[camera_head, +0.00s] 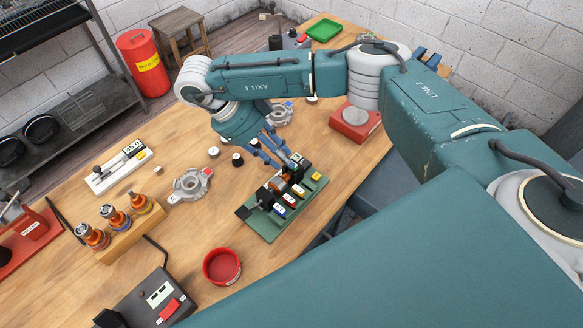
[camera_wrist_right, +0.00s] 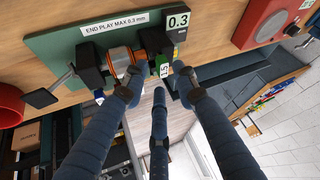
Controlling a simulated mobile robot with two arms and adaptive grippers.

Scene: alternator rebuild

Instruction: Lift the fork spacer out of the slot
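The alternator fixture has a green base (camera_head: 258,222) with black end blocks and a copper-coloured rotor (camera_wrist_right: 120,58) between them. A green fork spacer (camera_wrist_right: 164,68) marked 1.5 sits upright beside the right-hand black block in the right wrist view. My right gripper (camera_head: 273,154) reaches over the fixture from behind. In the right wrist view, my right gripper (camera_wrist_right: 157,76) has its fingers spread, with the green spacer between the tips. I see no grip on it, and cannot tell whether a finger touches. My left gripper is not in view.
Coloured tabs, including a blue one (camera_head: 280,211) and a yellow one (camera_head: 316,176), line the base's near edge. A red bowl (camera_head: 222,266) stands in front, and a metal housing (camera_head: 190,185) lies left. A red box (camera_head: 355,121) stands behind right. Open wood lies around the bowl.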

